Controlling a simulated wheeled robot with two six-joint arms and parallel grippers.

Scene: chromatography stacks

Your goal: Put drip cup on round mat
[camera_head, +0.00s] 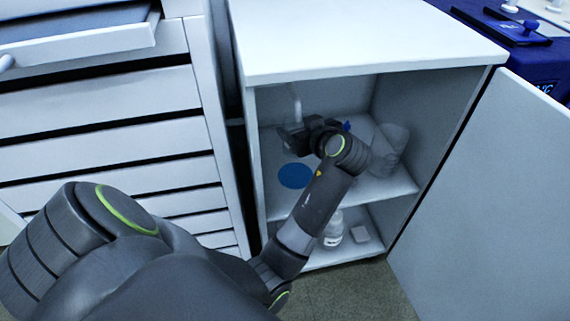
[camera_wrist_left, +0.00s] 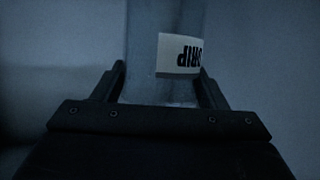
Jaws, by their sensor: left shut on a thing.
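The drip cup (camera_wrist_left: 145,45) is a clear vessel with a white label reading DRIP, upside down in the left wrist view. My left gripper (camera_wrist_left: 163,85) is shut on it, with one finger on each side. In the head view my left gripper (camera_head: 288,137) is inside the open cabinet, above the upper shelf; the cup is hard to make out there. The round mat (camera_head: 294,176) is a flat blue disc on that shelf, just below the gripper in the picture, and its visible top is bare. My right gripper is not in view.
Clear containers (camera_head: 393,142) stand on the shelf's right, partly behind my arm. A small blue thing (camera_head: 347,126) is behind the wrist. The lower shelf holds a bottle (camera_head: 333,229) and a small white box (camera_head: 360,234). The cabinet door (camera_head: 490,200) stands open at right.

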